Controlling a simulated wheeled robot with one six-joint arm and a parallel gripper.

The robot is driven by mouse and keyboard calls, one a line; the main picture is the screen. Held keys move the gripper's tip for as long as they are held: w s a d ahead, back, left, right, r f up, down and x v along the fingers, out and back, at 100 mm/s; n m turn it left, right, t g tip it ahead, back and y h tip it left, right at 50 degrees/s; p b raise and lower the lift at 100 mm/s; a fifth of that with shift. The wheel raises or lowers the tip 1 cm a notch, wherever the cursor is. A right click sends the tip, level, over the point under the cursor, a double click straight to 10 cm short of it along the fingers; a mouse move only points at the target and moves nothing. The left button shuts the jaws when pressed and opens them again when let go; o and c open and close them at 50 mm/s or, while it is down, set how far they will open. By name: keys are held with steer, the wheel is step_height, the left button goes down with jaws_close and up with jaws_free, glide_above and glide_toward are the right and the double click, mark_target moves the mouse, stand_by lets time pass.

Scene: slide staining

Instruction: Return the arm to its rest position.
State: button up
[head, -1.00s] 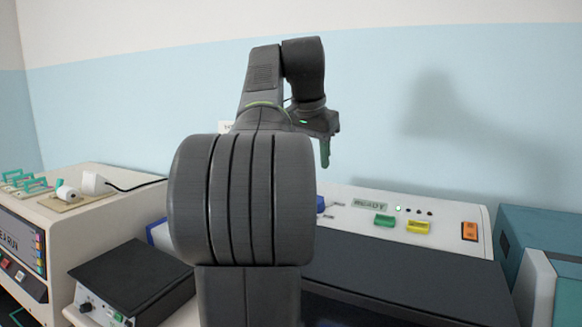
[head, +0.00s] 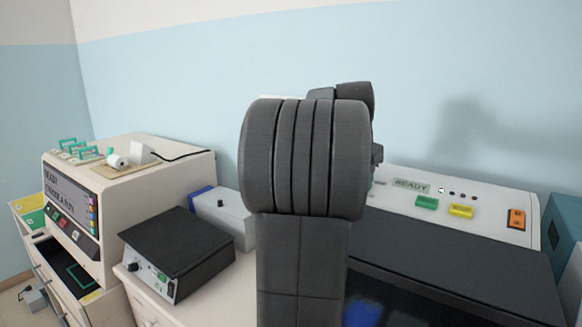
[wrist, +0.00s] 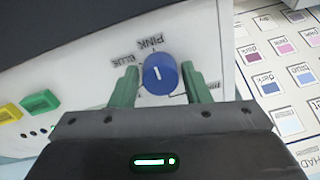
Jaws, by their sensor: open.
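My gripper (wrist: 158,82) shows in the wrist view with its two green fingers apart. A blue knob (wrist: 160,74) on a pale panel lies between the fingers in that picture, with the words BLUE and PINK by it. I see a gap on each side; whether the fingers reach as far as the knob I cannot tell. In the head view my own arm stands upright in the middle and hides the gripper and the knob.
A pale machine panel (head: 405,205) with a READY display, a green button (head: 427,202) and a yellow button (head: 461,211) is right of my arm. A black-topped box (head: 175,243) and a cream machine (head: 130,185) stand left. A colour chart (wrist: 283,75) is in the wrist view.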

steer(key=shift+r, duration=0.1)
steer(key=v, duration=1.4)
steer(key=x, duration=1.4)
steer(key=n, duration=0.4)
steer(key=shift+n, duration=0.4)
steer(key=n, duration=0.5)
steer(key=shift+n+g, duration=0.3)
steer(key=n, duration=0.5)
steer(key=shift+a+n, duration=0.1)
steer(key=shift+n, duration=0.2)
steer(key=n, duration=0.4)
steer(key=shift+n, duration=0.3)
